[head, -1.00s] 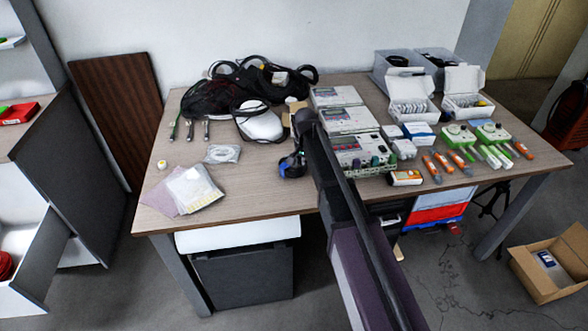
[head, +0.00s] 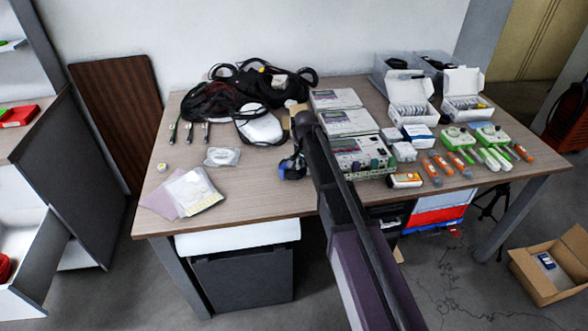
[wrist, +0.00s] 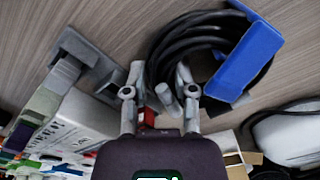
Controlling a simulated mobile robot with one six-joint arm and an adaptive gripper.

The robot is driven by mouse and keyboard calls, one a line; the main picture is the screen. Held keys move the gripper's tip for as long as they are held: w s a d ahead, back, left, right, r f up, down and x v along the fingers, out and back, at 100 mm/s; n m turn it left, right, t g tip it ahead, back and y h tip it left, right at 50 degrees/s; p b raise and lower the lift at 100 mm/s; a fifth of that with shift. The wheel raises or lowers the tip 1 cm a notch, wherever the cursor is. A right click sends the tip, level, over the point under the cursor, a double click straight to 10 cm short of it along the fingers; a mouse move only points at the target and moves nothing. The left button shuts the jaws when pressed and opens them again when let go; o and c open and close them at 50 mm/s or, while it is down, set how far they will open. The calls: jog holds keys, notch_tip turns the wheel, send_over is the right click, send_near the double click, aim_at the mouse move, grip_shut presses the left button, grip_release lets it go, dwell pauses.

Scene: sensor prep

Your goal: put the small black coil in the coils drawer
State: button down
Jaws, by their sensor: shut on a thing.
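A black coil (wrist: 178,42) with a wide blue band (wrist: 249,58) sits at my fingertips in the wrist view. My gripper (wrist: 159,82) is shut on the near edge of this coil. The coil looks slightly above the wooden tabletop, but the gap is hard to judge. In the head view the blue band (head: 293,172) shows beside my arm, left of the white instruments, and my arm hides part of the gripper. An open drawer (head: 42,252) stands out from the grey cabinet at lower left, with a red coil (head: 4,267) inside. No label is readable.
White instruments (head: 358,152) stand close to the right of my gripper. A black mesh bag (head: 212,103) and a white mouse-like object (head: 260,127) lie behind. A clear bag (head: 222,156) and papers (head: 192,190) lie left.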

jog(key=shift+r, duration=0.1)
notch_tip(320, 180, up, 4)
jog(key=p, duration=0.4)
jog(key=s+d, duration=0.1)
jog(key=s, duration=0.9)
jog(key=s+d+p, duration=0.1)
jog(key=s, duration=0.4)
jog(key=shift+s+d+r, duration=0.35)
jog(key=shift+r, duration=0.05)
notch_tip(320, 180, up, 9)
jog(key=p, duration=0.9)
jog(key=shift+s, duration=0.2)
